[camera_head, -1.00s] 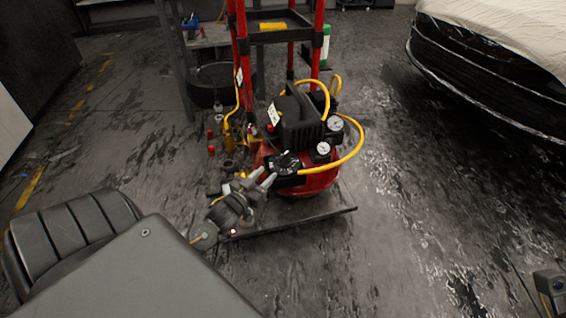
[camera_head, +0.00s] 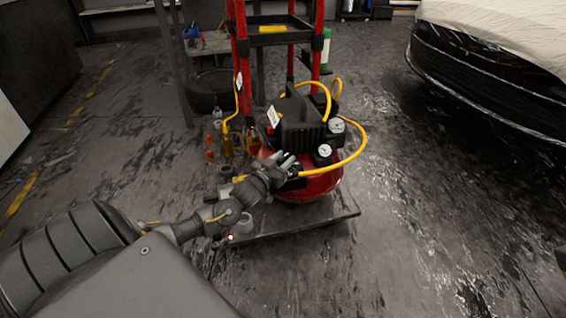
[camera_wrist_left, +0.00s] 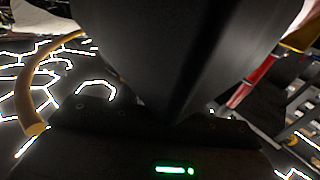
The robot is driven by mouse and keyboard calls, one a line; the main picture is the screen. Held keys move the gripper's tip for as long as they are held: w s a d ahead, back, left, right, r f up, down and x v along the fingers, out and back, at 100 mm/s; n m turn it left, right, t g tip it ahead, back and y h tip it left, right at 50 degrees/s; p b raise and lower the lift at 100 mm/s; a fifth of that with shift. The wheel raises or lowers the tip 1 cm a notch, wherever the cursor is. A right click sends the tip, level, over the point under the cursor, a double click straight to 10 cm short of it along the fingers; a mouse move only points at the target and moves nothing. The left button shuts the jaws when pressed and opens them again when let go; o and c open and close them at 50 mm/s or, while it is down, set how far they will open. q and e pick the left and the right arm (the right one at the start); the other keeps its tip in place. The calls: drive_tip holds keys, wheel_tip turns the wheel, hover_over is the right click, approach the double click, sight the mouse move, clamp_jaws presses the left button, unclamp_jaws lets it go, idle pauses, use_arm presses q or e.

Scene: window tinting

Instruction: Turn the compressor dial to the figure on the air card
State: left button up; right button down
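The red and black air compressor (camera_head: 303,125) stands on a dark low platform (camera_head: 300,222) in the head view. A white card (camera_head: 273,116) hangs on its left side; its figure is too small to read. Two round white gauges (camera_head: 324,150) face forward. My left gripper (camera_head: 287,165) is at the front of the compressor, over the spot of the black dial, and hides most or all of the dial. I cannot tell whether its fingers touch the dial or how far they are apart. The left wrist view is mostly filled by a dark shape close up. My right gripper is not visible.
A yellow hose (camera_head: 352,157) loops around the compressor's right side. A red-framed cart (camera_head: 241,60) stands behind it. Small bottles (camera_head: 210,150) stand at its left. A covered car (camera_head: 490,75) is at the right. The floor between is clear.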

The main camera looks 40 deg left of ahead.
use_arm(q)
clamp_jaws()
